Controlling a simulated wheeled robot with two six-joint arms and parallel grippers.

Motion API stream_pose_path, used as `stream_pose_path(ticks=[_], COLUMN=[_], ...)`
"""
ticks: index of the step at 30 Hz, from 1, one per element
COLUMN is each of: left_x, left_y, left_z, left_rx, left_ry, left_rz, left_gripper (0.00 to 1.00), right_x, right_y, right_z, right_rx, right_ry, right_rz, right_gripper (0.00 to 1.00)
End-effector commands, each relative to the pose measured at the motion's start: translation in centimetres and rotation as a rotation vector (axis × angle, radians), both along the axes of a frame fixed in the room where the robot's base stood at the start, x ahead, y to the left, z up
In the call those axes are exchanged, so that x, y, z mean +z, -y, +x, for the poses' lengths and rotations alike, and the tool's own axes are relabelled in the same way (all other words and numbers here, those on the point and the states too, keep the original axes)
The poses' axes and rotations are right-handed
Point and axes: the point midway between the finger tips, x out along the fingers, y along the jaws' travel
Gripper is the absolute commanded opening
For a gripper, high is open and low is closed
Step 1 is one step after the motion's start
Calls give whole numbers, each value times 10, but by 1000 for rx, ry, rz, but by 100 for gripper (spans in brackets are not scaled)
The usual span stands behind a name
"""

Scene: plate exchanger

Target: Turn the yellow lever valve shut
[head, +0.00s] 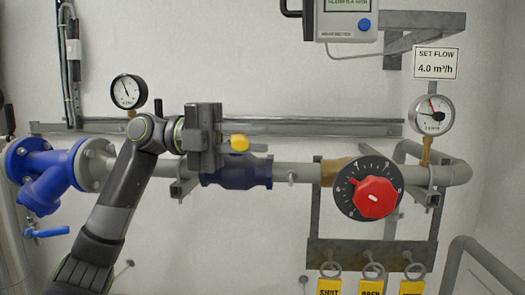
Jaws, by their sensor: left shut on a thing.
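The yellow lever (239,143) shows only as a short rounded end just right of my left gripper; the rest of it is hidden behind the gripper. Below it is a dark blue valve body (240,173) in the grey horizontal pipe. My left gripper (208,138) is in front of the pipe, shut on the yellow lever. Its fingertips are hard to make out, and it covers the left part of the valve. The visible lever end appears to point right, roughly along the pipe. My right gripper is not in view.
A red knob (374,197) on a black dial sits right of the valve. Gauges stand at left (127,91) and right (432,115). A blue fitting (45,172) with a blue lever (47,232) is at far left. Yellow tags (371,287) hang below a bracket.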

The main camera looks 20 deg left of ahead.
Motion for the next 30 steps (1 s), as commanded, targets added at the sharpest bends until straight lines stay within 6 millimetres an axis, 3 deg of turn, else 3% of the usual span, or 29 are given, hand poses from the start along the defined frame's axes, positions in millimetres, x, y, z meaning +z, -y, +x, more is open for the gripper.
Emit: stream_pose_path(ticks=[6, 23, 24, 28, 30], left_x=[-2, -1, -1, -1, -1], left_y=[-7, -10, -10, -10, -10], left_z=[-5, -7, -7, -7, -7], left_rx=[-77, -104, -104, -103, -103], left_ry=[-2, -3, -3, -2, -2], left_rz=[2, 3, 3, 2, 2], left_gripper=[0, 0, 19, 36, 37], right_x=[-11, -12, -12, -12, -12], right_y=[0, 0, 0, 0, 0], right_z=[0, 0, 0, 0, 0], right_rx=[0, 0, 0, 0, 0], right_ry=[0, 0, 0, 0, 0], right_rz=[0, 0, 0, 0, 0], right_gripper=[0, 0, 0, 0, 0])
